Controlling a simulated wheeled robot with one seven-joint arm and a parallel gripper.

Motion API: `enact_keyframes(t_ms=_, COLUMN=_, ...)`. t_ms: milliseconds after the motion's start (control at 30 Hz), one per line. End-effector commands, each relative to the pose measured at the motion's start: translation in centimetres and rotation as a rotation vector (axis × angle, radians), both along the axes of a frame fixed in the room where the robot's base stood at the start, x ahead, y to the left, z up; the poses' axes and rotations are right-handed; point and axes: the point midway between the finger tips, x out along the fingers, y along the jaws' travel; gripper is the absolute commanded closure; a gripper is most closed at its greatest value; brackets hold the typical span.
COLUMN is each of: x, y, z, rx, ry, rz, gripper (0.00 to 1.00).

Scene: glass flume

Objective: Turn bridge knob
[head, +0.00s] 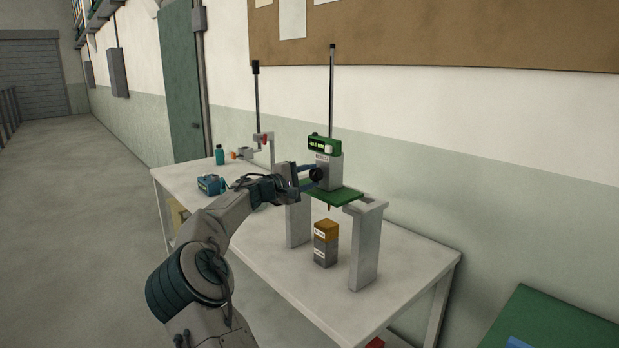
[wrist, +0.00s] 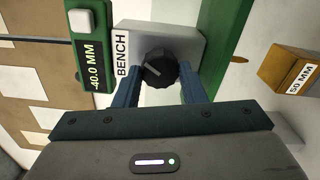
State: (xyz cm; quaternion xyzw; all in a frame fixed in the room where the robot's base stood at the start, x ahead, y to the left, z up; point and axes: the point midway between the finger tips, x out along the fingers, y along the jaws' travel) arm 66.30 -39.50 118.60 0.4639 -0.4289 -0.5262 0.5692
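The bridge knob is a black ridged dial (wrist: 160,69) with a pale pointer line, on the face of a grey box labelled BENCH. In the head view the knob (head: 316,174) faces my gripper (head: 307,176). In the wrist view the two blue fingers of my gripper (wrist: 161,75) flank the knob, one on each side, with no clear gap. A green display (wrist: 95,75) beside the box reads -40.0 MM. The box (head: 329,171) stands on a green plate (head: 338,195) across a grey bridge frame.
Under the bridge (head: 365,245) stands a stack of blocks (head: 326,243), orange on top; its label reads 50 MM in the wrist view (wrist: 288,72). A blue device (head: 210,184) and a small bottle (head: 219,154) are farther along the bench (head: 300,290). Tall rods rise near the wall.

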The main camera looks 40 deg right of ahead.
Motion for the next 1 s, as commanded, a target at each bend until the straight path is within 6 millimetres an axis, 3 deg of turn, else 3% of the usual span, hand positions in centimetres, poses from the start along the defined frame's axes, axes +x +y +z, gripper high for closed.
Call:
enact_keyframes(t_ms=67, x=0.0, y=0.0, z=0.0, rx=0.0, ry=0.0, rz=0.001, gripper=0.43)
enact_keyframes(t_ms=467, x=0.0, y=0.8, z=-0.1, rx=0.0, ry=-0.001, rz=0.002, gripper=0.43)
enact_keyframes(t_ms=1000, x=-0.8, y=11.4, z=-0.1, rx=0.001, ry=-0.002, rz=0.004, gripper=0.43)
